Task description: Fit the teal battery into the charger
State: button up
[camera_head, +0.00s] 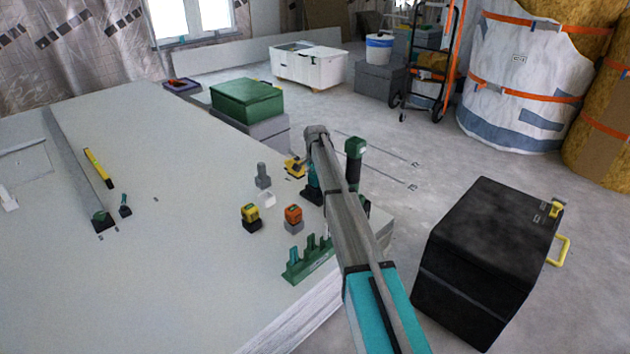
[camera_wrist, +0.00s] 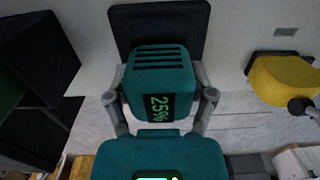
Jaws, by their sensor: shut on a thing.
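In the head view my arm partly covers this area, where a dark teal object (camera_head: 313,185) stands on the worktop.
A yellow object (camera_wrist: 282,80) is at right in the wrist view. On the worktop (camera_head: 180,240) are yellow (camera_head: 250,212) and orange (camera_head: 293,213) blocks, a grey upright piece (camera_head: 263,172) and a green rack (camera_head: 308,262). A black case (camera_head: 480,245) stands right.

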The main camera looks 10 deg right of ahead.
jog(key=o, duration=1.2)
jog(key=shift+r, duration=0.1)
